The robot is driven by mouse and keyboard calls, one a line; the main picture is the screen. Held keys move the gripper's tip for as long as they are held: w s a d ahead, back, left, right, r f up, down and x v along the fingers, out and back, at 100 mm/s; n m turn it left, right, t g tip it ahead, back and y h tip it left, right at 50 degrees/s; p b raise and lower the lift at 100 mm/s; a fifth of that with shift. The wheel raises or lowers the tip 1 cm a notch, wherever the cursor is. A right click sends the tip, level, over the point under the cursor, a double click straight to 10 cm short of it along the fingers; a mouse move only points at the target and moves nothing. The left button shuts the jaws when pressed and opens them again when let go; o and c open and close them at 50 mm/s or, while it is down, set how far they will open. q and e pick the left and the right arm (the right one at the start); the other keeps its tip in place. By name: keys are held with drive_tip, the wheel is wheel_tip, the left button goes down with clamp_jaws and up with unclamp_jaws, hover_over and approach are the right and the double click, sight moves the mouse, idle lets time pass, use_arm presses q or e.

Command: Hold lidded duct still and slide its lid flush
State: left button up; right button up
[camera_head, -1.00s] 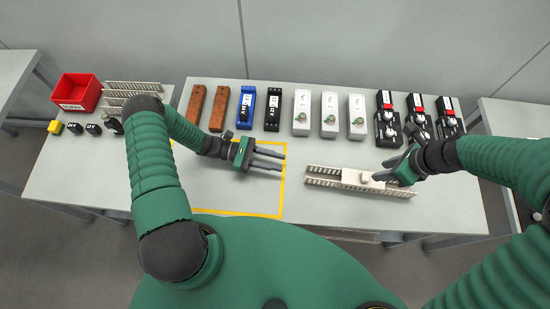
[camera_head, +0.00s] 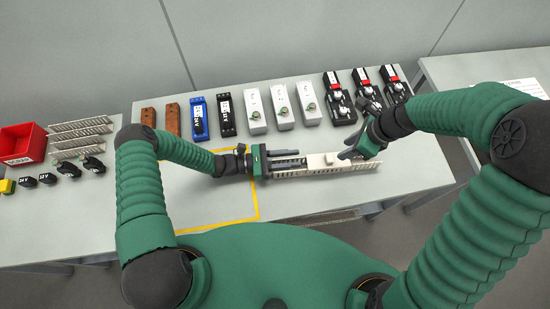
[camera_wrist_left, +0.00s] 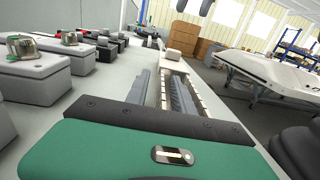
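The slotted grey wiring duct (camera_head: 365,167) lies along the front right of the table.
Behind the duct stand white boxes (camera_head: 282,107), black devices with red parts (camera_head: 338,98), a blue block (camera_head: 198,118) and brown blocks (camera_head: 173,119). A red bin (camera_head: 22,146) is far left. The yellow-outlined area (camera_head: 215,205) is mostly clear.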

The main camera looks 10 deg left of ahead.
use_arm(q)
drive_tip(key=shift+d, duration=0.75)
drive_tip(key=shift+a, duration=0.3)
drive_tip(key=c, duration=0.6)
drive_tip(key=shift+a, duration=0.2)
clamp_jaws()
drive_tip(key=shift+d, duration=0.3)
use_arm(e)
drive_tip(key=shift+d, duration=0.35)
use_arm(q)
drive_tip(key=shift+a, duration=0.15)
use_arm(e)
drive_tip(key=shift+a, duration=0.15)
idle(0.8)
